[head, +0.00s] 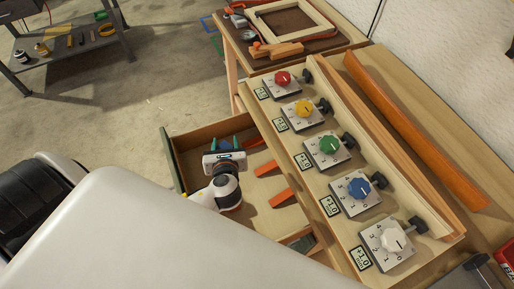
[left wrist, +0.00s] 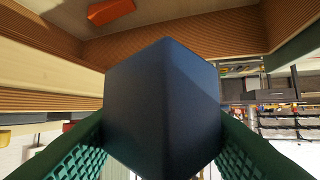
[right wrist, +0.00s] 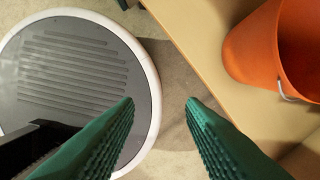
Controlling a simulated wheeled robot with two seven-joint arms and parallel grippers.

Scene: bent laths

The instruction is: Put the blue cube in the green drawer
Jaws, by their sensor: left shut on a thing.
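The blue cube (left wrist: 163,105) sits between the green fingers of my left gripper (head: 226,144), which is shut on it. In the head view my left gripper is over the inside of the open drawer with the green front (head: 170,160); the cube is mostly hidden there by the gripper and wrist. In the left wrist view the drawer's wooden walls (left wrist: 170,46) show behind the cube. I cannot tell whether the cube touches the drawer bottom. My right gripper (right wrist: 160,101) is open and empty, above the floor beside a wooden surface.
Orange pieces (head: 267,169) lie in the drawer. Above it, a panel carries red, yellow, green, blue (head: 359,188) and white knobs. An orange bent lath (head: 415,130) lies behind. An orange bucket (right wrist: 268,48) is right of my right gripper.

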